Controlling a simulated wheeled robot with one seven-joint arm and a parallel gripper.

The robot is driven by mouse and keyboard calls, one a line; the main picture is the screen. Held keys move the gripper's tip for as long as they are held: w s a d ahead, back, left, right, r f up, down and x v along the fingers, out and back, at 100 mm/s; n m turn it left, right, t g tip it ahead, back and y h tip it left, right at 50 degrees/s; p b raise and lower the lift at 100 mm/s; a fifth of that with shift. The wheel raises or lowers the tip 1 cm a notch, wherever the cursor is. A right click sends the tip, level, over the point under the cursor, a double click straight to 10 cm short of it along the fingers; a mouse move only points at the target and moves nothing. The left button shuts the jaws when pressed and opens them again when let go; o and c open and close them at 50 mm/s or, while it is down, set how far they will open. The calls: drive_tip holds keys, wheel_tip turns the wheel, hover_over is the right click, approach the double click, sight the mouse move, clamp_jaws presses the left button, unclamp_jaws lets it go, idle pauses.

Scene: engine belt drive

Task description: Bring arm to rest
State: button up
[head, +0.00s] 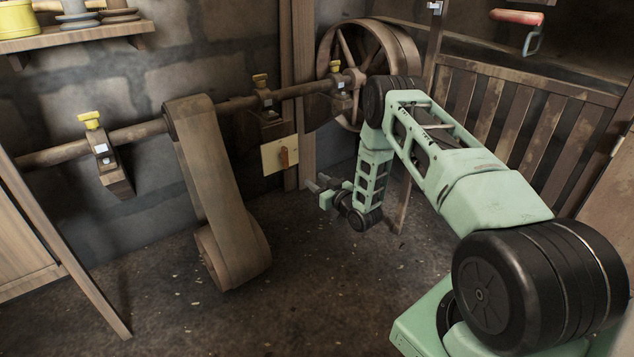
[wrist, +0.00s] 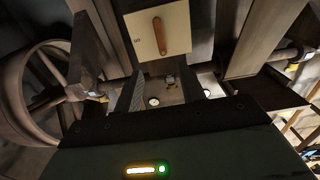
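My arm is pale green with black joints and reaches in from the right in the head view, bent down at the elbow. My gripper (head: 318,186) hangs low at its end, pointing left, in front of the wall and to the right of the belt. In the wrist view my gripper (wrist: 170,92) shows two fingers standing apart with nothing held between them. A pale plate with a wooden lever (head: 284,157) is on the wall beyond the gripper; the lever (wrist: 159,35) also shows at the top of the wrist view.
A brown belt (head: 205,170) hangs from the overhead shaft (head: 140,132) to a low pulley. A large spoked wheel (head: 345,60) stands behind my arm. A slatted wooden gate (head: 530,115) is at the right. A shelf (head: 70,38) holds pots and spools. The middle floor is clear.

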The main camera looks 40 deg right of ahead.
drive_tip(key=w+a+r+n+g+y, duration=0.1)
drive_tip(key=w+a+r+g, duration=0.1)
drive_tip(key=a+r, duration=0.3)
drive_tip(key=w+a+r+g, duration=0.2)
drive_tip(key=a, duration=0.6)
drive_tip(key=s+a+r+n+g+y, duration=0.1)
drive_tip(key=s+a+r+g, duration=0.1)
drive_tip(key=s+a+r, duration=0.3)
drive_tip(key=s+a+g, duration=0.2)
drive_tip(key=a, duration=0.4)
drive_tip(key=s+a+r+n+g+y, duration=0.1)
drive_tip(key=s+a+r, duration=0.25)
drive_tip(key=a, duration=0.25)
drive_tip(key=s+a+r+n+g, duration=0.15)
drive_tip(key=s+a, duration=0.25)
drive_tip(key=s, duration=0.4)
drive_tip(key=s+a+r+g, duration=0.2)
drive_tip(key=s+a+g, duration=0.1)
drive_tip(key=s, duration=0.5)
drive_tip(key=s+r+n+g+h, duration=0.2)
drive_tip(key=s+r+g+h, duration=0.15)
drive_tip(key=s, duration=1.55)
wheel_tip(320, 180, up, 36)
drive_tip(key=s+d+g+p, duration=0.1)
drive_tip(key=p, duration=3.4)
drive_tip(key=shift+s+p, duration=0.25)
drive_tip(key=shift+p, duration=0.1)
